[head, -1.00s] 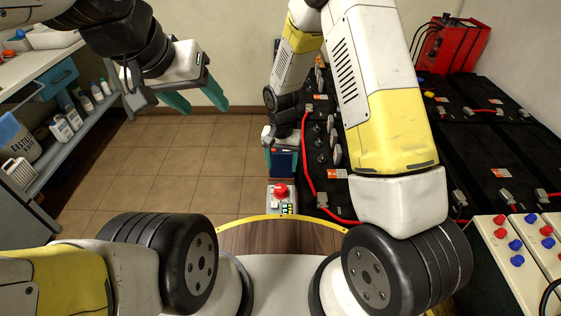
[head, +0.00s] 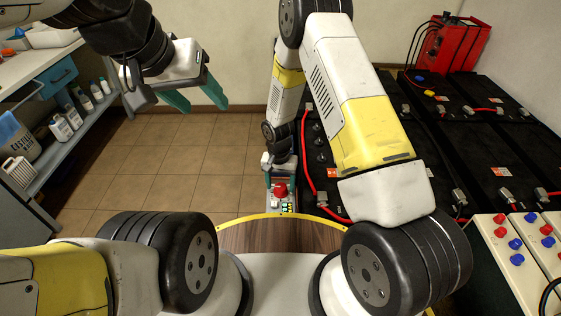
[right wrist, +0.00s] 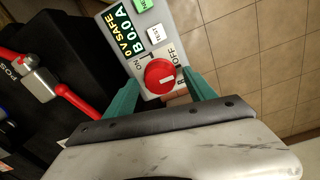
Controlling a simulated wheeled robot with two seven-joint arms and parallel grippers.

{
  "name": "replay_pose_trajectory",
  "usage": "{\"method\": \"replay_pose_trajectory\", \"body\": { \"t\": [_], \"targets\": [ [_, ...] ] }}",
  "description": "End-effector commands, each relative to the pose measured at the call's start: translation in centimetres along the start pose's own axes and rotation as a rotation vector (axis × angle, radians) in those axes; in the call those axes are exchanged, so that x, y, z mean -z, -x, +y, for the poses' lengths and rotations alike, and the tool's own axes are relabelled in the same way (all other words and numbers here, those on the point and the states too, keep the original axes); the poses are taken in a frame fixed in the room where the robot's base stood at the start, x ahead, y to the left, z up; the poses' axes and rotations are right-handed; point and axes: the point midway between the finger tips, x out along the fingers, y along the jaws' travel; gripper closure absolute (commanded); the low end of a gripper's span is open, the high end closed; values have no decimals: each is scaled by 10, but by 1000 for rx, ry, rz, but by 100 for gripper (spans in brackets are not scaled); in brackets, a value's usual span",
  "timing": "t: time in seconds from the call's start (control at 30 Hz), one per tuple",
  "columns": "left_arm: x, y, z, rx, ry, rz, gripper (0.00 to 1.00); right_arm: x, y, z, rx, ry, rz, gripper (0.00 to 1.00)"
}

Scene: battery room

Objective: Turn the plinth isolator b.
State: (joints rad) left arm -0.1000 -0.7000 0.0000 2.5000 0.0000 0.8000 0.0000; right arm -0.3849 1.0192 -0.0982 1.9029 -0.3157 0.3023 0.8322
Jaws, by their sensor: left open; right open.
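The isolator b is a red round knob (head: 280,190) on a small grey panel near the front of the black batteries. In the right wrist view the knob (right wrist: 160,76) bears a white mark, with ON printed to its left, OFF to its right and a letter B on the display above. My right gripper (right wrist: 161,84) is open, its teal fingers on either side of the knob; whether they touch it I cannot tell. In the head view my right gripper (head: 281,175) reaches down at the panel. My left gripper (head: 203,105) is open and empty above the floor.
Black batteries (head: 400,190) with red cables fill the right side. A red charger (head: 452,48) stands at the back. A shelf (head: 75,140) with bottles is at the left. A white panel with red and blue terminals (head: 515,250) is front right. The tiled floor between is clear.

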Motion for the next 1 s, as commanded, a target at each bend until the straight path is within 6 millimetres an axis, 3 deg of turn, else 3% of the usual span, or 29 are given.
{"method": "replay_pose_trajectory", "body": {
  "t": [0.07,0.4,0.73,1.0],
  "targets": [
    [0,0,0,0,0,0,43,0,0,0,0,0,0,36],
    [0,0,0,0,0,0,43,0,0,0,0,0,0,99],
    [0,0,0,0,0,0,43,0,0,0,0,53,1,99],
    [0,0,0,0,0,0,43,0,0,0,-1,235,6,99]
  ]
}}
